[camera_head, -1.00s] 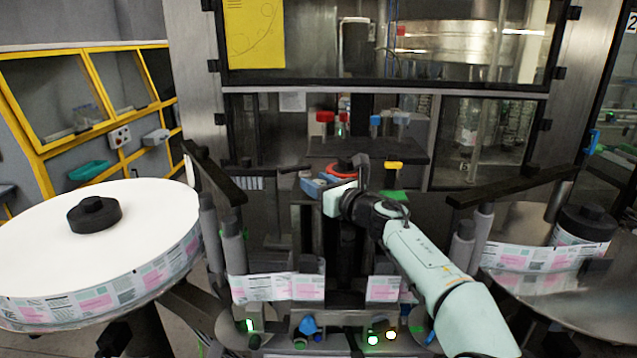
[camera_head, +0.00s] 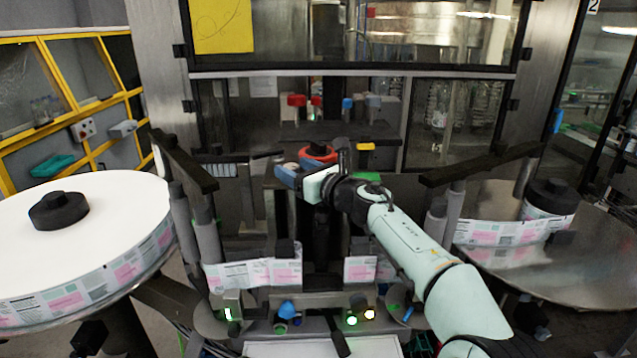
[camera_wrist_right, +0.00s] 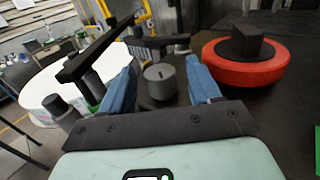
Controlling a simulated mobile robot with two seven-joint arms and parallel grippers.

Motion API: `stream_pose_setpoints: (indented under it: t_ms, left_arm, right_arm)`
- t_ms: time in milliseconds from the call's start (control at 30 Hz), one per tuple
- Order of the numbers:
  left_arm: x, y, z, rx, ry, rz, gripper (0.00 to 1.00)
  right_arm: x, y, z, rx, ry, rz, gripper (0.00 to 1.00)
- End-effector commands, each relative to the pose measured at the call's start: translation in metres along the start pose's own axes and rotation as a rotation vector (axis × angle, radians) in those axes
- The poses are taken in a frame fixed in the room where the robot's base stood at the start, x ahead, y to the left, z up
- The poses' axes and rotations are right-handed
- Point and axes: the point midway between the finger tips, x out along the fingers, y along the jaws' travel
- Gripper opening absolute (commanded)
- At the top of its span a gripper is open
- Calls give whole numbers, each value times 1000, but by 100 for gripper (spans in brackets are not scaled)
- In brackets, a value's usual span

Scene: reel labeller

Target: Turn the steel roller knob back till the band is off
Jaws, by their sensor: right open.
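The steel roller knob (camera_wrist_right: 160,82) is a short grey cylinder with a slot in its top, seen in the right wrist view. It stands between the two blue fingers of my right gripper (camera_wrist_right: 163,66), which is open with space on both sides of the knob. In the head view my right gripper (camera_head: 292,170) is over the middle of the machine, and I cannot make out the knob there. The printed label band (camera_head: 255,272) runs across the front, with another stretch (camera_head: 361,268) to the right. My left gripper is not in view.
A red disc with a black knob (camera_head: 318,152) is close beside the right gripper; it also shows in the wrist view (camera_wrist_right: 246,68). Dark bars (camera_head: 183,160) flank the machine. A large white label reel (camera_head: 110,225) is left, a steel plate (camera_head: 560,270) right.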

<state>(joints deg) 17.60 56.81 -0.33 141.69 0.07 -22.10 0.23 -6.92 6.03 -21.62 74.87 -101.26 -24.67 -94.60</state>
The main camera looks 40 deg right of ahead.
Motion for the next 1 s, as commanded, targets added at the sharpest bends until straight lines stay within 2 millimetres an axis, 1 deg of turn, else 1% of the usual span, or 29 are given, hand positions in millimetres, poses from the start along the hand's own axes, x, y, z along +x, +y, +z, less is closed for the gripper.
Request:
stream_pose_setpoints:
  t_ms: [33, 100, 300, 400, 500, 667, 1000]
  left_arm:
    - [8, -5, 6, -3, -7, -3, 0]
    - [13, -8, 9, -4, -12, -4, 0]
    - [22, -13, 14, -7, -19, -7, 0]
    - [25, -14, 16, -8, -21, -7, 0]
    - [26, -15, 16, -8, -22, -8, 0]
    - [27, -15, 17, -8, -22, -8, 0]
    - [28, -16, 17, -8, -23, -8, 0]
  right_arm:
    - [-13, 0, -4, 2, 0, -1, 62]
    - [-30, -1, -4, 2, -1, -1, 62]
    - [-74, 0, -3, 2, -1, -1, 62]
    - [-90, 0, -2, 2, -1, -1, 62]
    - [-102, 0, -2, 1, -1, 0, 62]
    - [-110, 0, -1, 1, -1, 1, 62]
    - [-108, 1, -1, -1, -3, -6, 63]
